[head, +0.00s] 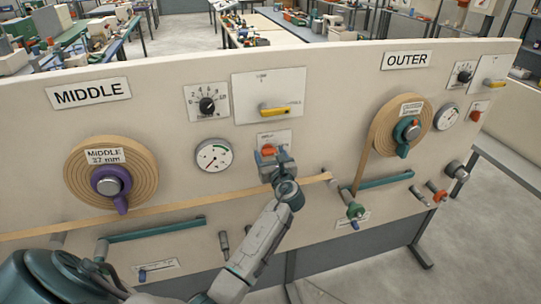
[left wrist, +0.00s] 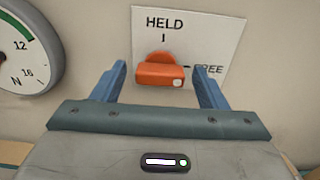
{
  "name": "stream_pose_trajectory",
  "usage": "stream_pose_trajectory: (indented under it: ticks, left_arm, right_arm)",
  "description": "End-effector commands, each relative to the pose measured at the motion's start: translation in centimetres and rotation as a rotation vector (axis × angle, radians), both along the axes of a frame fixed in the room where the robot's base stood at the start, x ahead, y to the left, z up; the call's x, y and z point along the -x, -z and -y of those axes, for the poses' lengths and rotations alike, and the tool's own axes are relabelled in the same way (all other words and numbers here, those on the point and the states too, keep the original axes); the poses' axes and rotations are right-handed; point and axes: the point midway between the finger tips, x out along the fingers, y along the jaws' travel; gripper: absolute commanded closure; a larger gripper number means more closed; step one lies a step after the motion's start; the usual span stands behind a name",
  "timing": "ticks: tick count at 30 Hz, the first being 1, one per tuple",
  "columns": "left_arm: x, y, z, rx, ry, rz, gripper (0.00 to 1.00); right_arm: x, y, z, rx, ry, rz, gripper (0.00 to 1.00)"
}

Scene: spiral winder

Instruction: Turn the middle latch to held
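The middle latch (left wrist: 160,75) is an orange knob on a white plate (left wrist: 190,30) marked HELD at the top and FREE at the right. Its bar lies about level, with a white dot at its right end, on the FREE side. In the head view the latch (head: 268,150) sits below the yellow-handled switch of the middle station. My left gripper (head: 272,157) is in front of it. In the left wrist view its two blue fingers (left wrist: 163,86) are open, one on each side of the latch, with gaps visible. My right gripper is not in view.
A round gauge (head: 213,154) is just left of the latch. The middle spool (head: 110,180) and its tan strip (head: 130,220) lie further left and below. The outer station (head: 404,127) is at the right, with a teal bar (head: 385,181) below it.

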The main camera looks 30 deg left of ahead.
Motion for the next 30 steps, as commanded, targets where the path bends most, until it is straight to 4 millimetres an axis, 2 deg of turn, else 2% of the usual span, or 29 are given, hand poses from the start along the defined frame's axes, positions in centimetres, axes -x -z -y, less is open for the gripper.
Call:
stream_pose_trajectory:
  ticks: [1,6,7,20,30]
  left_arm:
    - [0.0,0.0,0.0,0.000,0.000,0.000,0.43]
    - [0.0,0.0,0.0,0.000,0.000,0.000,0.76]
    - [0.0,0.0,0.0,0.000,0.000,0.000,0.77]
    - [0.0,0.2,0.0,0.061,-0.001,0.071,0.77]
    - [0.0,0.4,0.0,0.243,-0.002,0.285,0.77]
  right_arm:
    - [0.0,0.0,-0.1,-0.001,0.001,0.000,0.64]
    - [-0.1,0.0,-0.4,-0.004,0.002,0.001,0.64]
    - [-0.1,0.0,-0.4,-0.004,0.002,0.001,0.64]
    - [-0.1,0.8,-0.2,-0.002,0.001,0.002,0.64]
    - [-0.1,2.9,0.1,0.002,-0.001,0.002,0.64]
